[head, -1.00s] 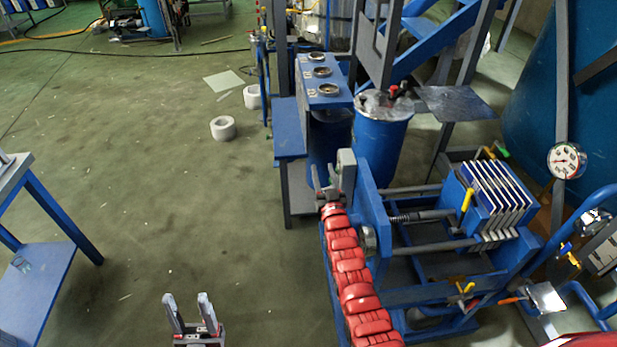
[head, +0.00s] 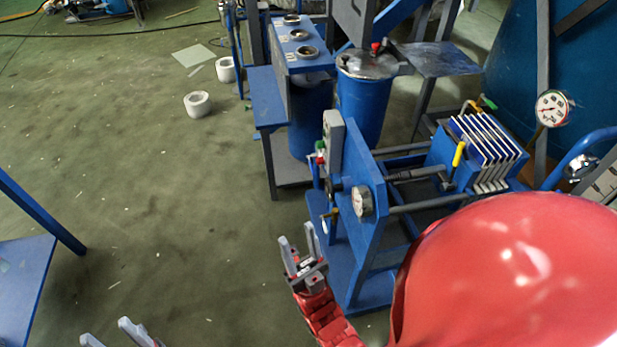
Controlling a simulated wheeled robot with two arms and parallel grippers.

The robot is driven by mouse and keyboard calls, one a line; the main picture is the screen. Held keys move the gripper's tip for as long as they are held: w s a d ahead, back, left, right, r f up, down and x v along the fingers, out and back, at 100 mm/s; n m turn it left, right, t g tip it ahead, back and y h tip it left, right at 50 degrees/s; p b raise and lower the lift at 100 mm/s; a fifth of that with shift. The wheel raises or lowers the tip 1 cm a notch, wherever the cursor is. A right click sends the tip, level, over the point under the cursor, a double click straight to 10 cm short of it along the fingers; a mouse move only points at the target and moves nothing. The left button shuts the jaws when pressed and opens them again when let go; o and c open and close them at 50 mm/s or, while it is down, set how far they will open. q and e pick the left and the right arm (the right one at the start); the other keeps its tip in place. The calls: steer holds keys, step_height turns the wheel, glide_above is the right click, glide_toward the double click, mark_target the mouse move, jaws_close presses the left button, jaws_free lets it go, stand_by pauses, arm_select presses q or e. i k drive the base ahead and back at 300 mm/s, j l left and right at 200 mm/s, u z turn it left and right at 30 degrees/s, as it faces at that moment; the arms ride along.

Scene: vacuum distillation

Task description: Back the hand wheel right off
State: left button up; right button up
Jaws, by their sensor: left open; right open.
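The blue press (head: 368,235) stands right of centre, its thick upright end plate facing left. No hand wheel is plain to see. A thin upright blue piece (head: 316,195) at the left of the end plate may be its rim edge-on, but I cannot tell. The press's screw shaft (head: 412,174) runs right from the plate to the filter plates (head: 487,150). My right gripper (head: 297,236) is open and empty, low and left of the end plate, apart from it. My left gripper (head: 105,331) is open at the bottom left, partly cut off by the frame.
A blue drum (head: 362,105) stands behind. My red arm covers the lower right.

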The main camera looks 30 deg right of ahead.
mark_target(330, 189)
steer(key=i, duration=2.15)
steer(key=i+z, duration=0.1)
steer(key=i, duration=0.65)
steer(key=i+j+z, duration=0.1)
steer(key=i, duration=0.65)
steer(key=i+j+z, duration=0.1)
steer(key=i, duration=0.6)
steer(key=i+j+z, duration=0.15)
steer(key=z, duration=4.8)
steer(key=i+z, duration=0.1)
steer(key=i, duration=0.85)
